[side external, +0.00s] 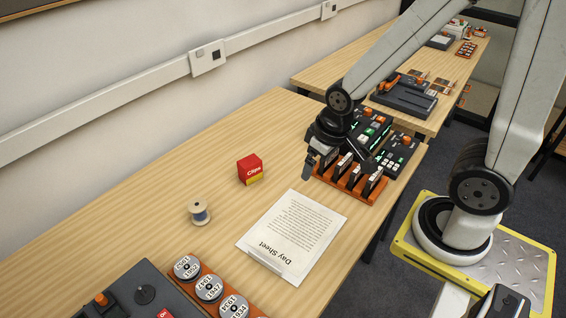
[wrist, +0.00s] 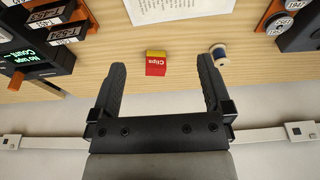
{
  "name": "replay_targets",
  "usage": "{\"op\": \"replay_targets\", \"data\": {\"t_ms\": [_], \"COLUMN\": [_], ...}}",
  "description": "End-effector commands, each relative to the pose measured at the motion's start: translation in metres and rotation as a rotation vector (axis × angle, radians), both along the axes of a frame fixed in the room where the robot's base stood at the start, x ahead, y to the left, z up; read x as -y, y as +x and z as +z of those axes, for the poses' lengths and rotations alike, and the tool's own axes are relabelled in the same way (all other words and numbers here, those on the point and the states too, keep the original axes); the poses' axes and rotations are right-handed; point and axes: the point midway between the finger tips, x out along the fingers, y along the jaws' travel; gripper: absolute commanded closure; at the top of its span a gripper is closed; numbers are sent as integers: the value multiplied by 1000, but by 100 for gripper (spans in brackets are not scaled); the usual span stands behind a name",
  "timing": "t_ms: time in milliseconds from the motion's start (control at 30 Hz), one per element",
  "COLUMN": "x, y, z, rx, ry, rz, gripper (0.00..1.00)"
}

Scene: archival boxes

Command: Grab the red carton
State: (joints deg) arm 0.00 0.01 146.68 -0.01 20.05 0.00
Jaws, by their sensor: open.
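The red carton (side external: 250,169), a small box with a yellow lower band and the word "Clips", stands on the wooden table near the wall side. It also shows in the wrist view (wrist: 156,67), between the two fingers and beyond their tips, not touched. My gripper (side external: 314,172) is open and empty. In the side view it hangs above the table to the right of the carton, by the orange rack. In the wrist view both dark fingers of my gripper (wrist: 161,66) are spread wide.
A thread spool (side external: 199,213) stands left of the carton. A "Day Sheet" paper (side external: 292,236) lies in front. An orange rack (side external: 349,187) with black cartridges stands at right. Round labelled canisters (side external: 208,288) sit at the front left. Table around the carton is clear.

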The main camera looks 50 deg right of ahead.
Motion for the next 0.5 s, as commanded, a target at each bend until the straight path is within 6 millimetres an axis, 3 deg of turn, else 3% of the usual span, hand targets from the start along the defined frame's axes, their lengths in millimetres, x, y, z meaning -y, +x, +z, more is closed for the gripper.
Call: {"op": "replay_targets", "data": {"t_ms": [267, 500], "x": [2, 10], "y": [8, 34], "z": [-2, -11], "rx": [-27, -124], "ry": [20, 102], "rz": [-56, -255], "gripper": [0, 0]}}
